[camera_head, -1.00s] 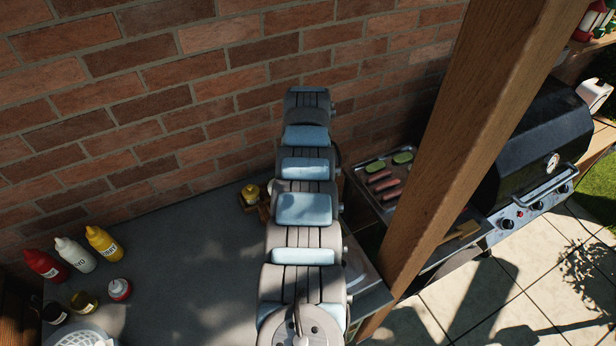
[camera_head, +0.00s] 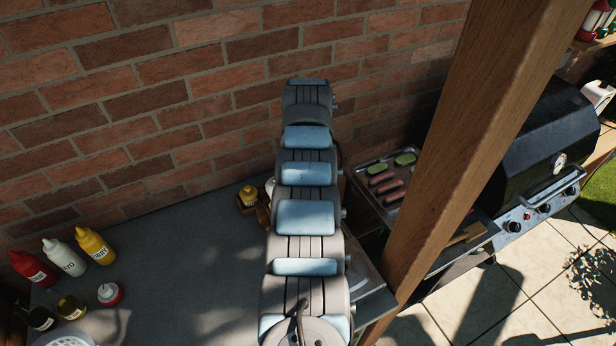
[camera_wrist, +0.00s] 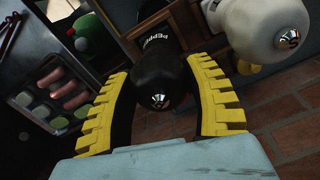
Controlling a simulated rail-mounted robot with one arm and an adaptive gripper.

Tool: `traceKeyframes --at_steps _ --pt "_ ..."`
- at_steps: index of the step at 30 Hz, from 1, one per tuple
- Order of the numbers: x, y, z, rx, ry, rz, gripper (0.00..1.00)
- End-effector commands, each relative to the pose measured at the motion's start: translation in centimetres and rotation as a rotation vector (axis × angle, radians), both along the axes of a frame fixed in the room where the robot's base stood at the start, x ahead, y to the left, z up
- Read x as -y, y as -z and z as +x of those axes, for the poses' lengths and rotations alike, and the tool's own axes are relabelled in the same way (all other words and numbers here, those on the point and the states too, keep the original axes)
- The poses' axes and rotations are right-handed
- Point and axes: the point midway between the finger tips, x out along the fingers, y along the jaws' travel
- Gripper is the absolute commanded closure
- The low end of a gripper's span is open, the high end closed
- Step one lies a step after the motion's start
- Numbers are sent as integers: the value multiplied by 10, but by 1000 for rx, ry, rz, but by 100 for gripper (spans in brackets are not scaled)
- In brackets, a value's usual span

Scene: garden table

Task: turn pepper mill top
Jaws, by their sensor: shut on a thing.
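The black pepper mill (camera_wrist: 158,76) with a rounded top and a shiny metal knob shows in the wrist view, part of the word PEPPER readable on its body. My gripper (camera_wrist: 160,100) has its yellow ribbed fingers on both sides of the mill's black top and is shut on it. A white mill (camera_wrist: 248,28) with a metal knob stands just to the right of the right finger. In the head view my own arm hides the pepper mill and the gripper.
A yellow-capped jar (camera_head: 249,195) sits in a wooden holder by the brick wall (camera_head: 150,100). Red, white and yellow sauce bottles (camera_head: 92,246) stand at the left of the grey table (camera_head: 180,260). A wooden post (camera_head: 470,130), a food tray (camera_head: 385,185) and a black grill (camera_head: 540,140) are at the right.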

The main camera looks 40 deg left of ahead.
Motion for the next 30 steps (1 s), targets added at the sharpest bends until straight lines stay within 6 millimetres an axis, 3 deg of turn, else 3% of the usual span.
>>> traceKeyframes --at_steps 12,30 --pt "1 1 -1 -2 271 -4 83" --pt "1 0 -1 -2 345 -3 83"
